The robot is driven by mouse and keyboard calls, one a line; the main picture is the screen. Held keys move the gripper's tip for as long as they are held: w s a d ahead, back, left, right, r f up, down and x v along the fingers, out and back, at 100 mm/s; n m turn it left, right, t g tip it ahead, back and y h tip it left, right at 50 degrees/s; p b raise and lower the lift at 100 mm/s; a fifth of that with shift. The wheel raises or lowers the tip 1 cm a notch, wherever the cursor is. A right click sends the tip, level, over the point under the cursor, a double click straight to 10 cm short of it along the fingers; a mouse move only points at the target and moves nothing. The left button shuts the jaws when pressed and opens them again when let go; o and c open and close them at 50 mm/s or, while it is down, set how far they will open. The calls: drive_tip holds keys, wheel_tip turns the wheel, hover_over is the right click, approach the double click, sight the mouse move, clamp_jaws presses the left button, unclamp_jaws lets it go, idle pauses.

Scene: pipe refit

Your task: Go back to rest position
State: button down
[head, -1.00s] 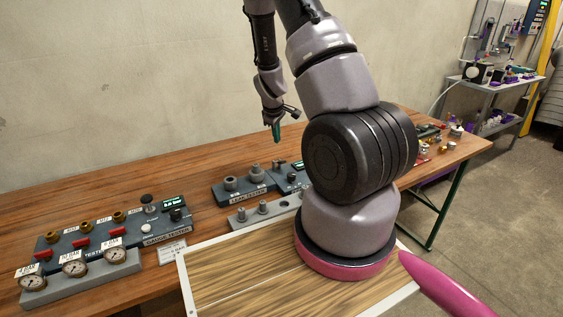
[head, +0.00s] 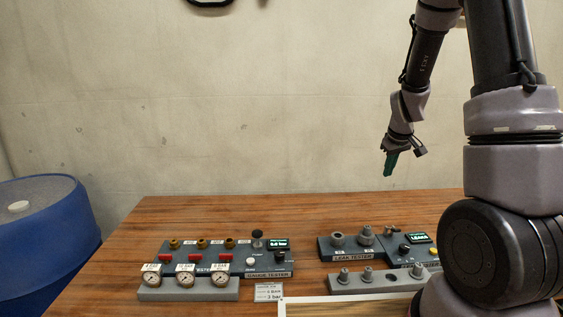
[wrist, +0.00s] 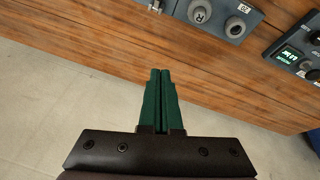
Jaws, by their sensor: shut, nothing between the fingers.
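My gripper (head: 390,164) hangs from my arm in the air above the back of the wooden table, in front of the bare wall. In the wrist view its two green fingers (wrist: 160,98) lie together with nothing between them. It touches no object in either view. My arm's thick lower joints fill the right side of the head view and hide part of the table there.
The gauge tester (head: 262,262) stands on the table (head: 120,235), with a grey rack of gauges (head: 187,290) before it. The leak tester (head: 352,250) is right of it, with a grey fitting block (head: 385,282) in front. A blue barrel (head: 40,235) stands left.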

drive_tip(key=s+a+r+m+t+y, duration=0.1)
drive_tip(key=s+a+r+m, duration=0.15)
drive_tip(key=s+r, duration=0.45)
drive_tip(key=s+a+r+m+t+y, duration=0.1)
drive_tip(key=s+a+r, duration=0.3)
drive_tip(key=r, duration=0.6)
drive_tip(key=s+a+r+m, duration=0.2)
drive_tip(key=s+r, duration=0.1)
drive_tip(key=s, duration=0.4)
drive_tip(key=s+a+r+m, duration=0.1)
drive_tip(key=s+r+m, duration=0.1)
drive_tip(key=s+r, duration=0.2)
drive_tip(key=s, duration=0.3)
drive_tip(key=shift+a+t+y, duration=0.3)
drive_tip(key=shift+a+t, duration=0.05)
drive_tip(key=shift+t, duration=0.05)
drive_tip(key=shift+r, duration=0.1)
